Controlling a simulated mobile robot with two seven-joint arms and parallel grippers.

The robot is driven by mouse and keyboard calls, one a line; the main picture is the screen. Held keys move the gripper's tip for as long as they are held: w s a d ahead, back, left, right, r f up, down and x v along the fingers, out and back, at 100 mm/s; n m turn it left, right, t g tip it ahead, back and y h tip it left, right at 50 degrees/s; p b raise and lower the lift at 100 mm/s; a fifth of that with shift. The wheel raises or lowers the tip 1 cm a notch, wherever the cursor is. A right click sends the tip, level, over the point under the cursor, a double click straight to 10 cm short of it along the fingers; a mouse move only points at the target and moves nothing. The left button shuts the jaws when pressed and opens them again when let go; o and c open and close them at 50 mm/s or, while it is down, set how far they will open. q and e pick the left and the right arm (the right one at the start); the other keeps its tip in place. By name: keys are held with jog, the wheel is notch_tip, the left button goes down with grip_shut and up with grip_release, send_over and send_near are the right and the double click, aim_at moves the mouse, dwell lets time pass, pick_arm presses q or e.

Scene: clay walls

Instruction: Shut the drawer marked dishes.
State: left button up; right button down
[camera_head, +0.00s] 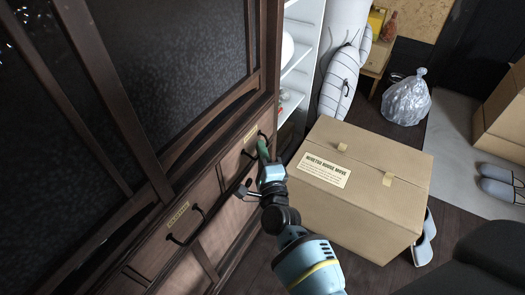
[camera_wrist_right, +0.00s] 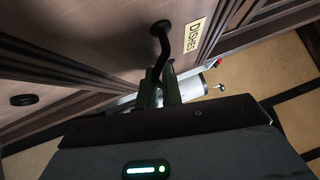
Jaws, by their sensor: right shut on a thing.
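The drawer marked dishes (camera_wrist_right: 193,35) shows its pale label and dark front in the right wrist view. In the head view its front (camera_head: 235,158) is on the right part of the dark wooden cabinet. Its black bar handle (camera_wrist_right: 162,45) stands out from the front. My right gripper (camera_head: 263,150) is at this handle; in the right wrist view its green fingers (camera_wrist_right: 159,94) are shut on the handle's lower end. The fingers and wrist hide part of the drawer, and I cannot tell how far it stands out. My left gripper is not in view.
Another labelled drawer with a black handle (camera_head: 186,226) is to the left. A large cardboard box (camera_head: 375,185) stands on the floor right of my arm. White shelves (camera_head: 300,50) are beyond the cabinet. A silver bag (camera_head: 406,100) and slippers (camera_head: 500,185) lie farther right.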

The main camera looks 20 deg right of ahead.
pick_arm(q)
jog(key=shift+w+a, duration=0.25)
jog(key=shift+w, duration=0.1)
pick_arm(e)
jog(key=shift+w+a+r, duration=0.1)
jog(key=shift+w+a, duration=0.15)
jog(key=shift+a, duration=0.05)
jog(key=c, duration=1.8)
grip_release()
jog(key=shift+c, duration=0.2)
jog(key=shift+s+a+f, duration=0.1)
jog(key=shift+s+f, duration=0.15)
jog(key=shift+s, duration=0.2)
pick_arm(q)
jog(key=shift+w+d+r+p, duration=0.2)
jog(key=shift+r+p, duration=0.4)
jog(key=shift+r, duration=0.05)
pick_arm(e)
jog(key=s, duration=0.7)
jog(key=shift+a+f, duration=0.3)
jog(key=shift+a, duration=0.05)
